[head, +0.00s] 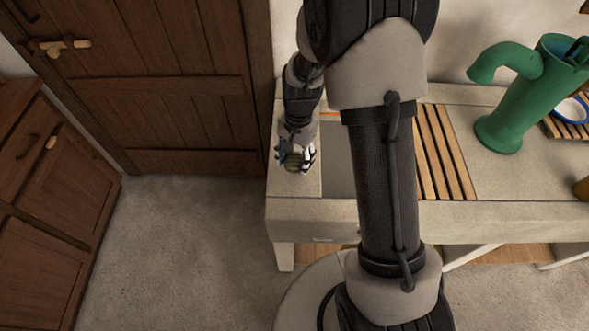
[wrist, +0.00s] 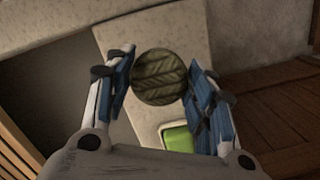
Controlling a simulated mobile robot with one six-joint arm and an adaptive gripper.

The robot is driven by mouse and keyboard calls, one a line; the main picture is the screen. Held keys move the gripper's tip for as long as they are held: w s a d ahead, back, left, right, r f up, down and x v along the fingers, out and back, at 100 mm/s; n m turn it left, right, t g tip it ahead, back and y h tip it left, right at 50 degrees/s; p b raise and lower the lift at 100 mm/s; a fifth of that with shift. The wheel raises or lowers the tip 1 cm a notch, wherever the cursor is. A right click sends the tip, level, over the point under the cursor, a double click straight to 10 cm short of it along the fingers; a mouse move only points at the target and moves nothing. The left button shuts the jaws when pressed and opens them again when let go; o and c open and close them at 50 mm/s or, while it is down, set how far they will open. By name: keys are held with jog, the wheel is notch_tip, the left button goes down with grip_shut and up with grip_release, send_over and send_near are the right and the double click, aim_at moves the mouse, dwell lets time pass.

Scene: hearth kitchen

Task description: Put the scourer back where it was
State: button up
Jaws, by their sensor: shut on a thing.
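The scourer (wrist: 159,77) is a round, olive-green disc with a woven pattern, seen between my fingers in the wrist view. My gripper (wrist: 162,82) is shut on it, with one blue-padded finger on each side. In the head view my gripper (head: 296,160) is at the left end of the stone counter (head: 300,187), left of the sink basin, and the scourer (head: 292,161) shows only small and dark between the fingers. I cannot tell whether the scourer touches the counter.
A bright green block (wrist: 178,138) lies below the scourer in the wrist view. The sunken grey basin (head: 338,165) is partly hidden by my arm. Right of it are a slatted wooden rack (head: 446,155) and a green pump (head: 505,105). A wooden door (head: 165,90) stands left.

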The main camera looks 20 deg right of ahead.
jog(key=shift+f+b, duration=0.65)
jog(key=shift+f, duration=1.5)
jog(key=shift+f, duration=0.1)
jog(key=o, duration=1)
jog(key=r+p, duration=0.1)
jog(key=r, duration=0.3)
jog(key=r+p, duration=0.1)
jog(key=r, duration=0.3)
jog(key=w+d+r+p, duration=0.1)
jog(key=r+p, duration=0.1)
jog(key=r, duration=0.2)
jog(key=shift+r, duration=0.25)
notch_tip(320, 180, up, 8)
jog(key=n+t, duration=0.1)
jog(key=n, duration=0.1)
send_over(294, 168)
jog(key=d, duration=0.2)
jog(key=s+a+r+n+t, duration=0.1)
jog(key=s+r+n+t, duration=0.25)
jog(key=s+r, duration=0.7)
jog(key=s+r+n+t+h, duration=0.1)
jog(key=s+r+n, duration=0.1)
jog(key=s, duration=0.6)
jog(key=shift+s+n, duration=0.3)
jog(key=shift+n, duration=0.45)
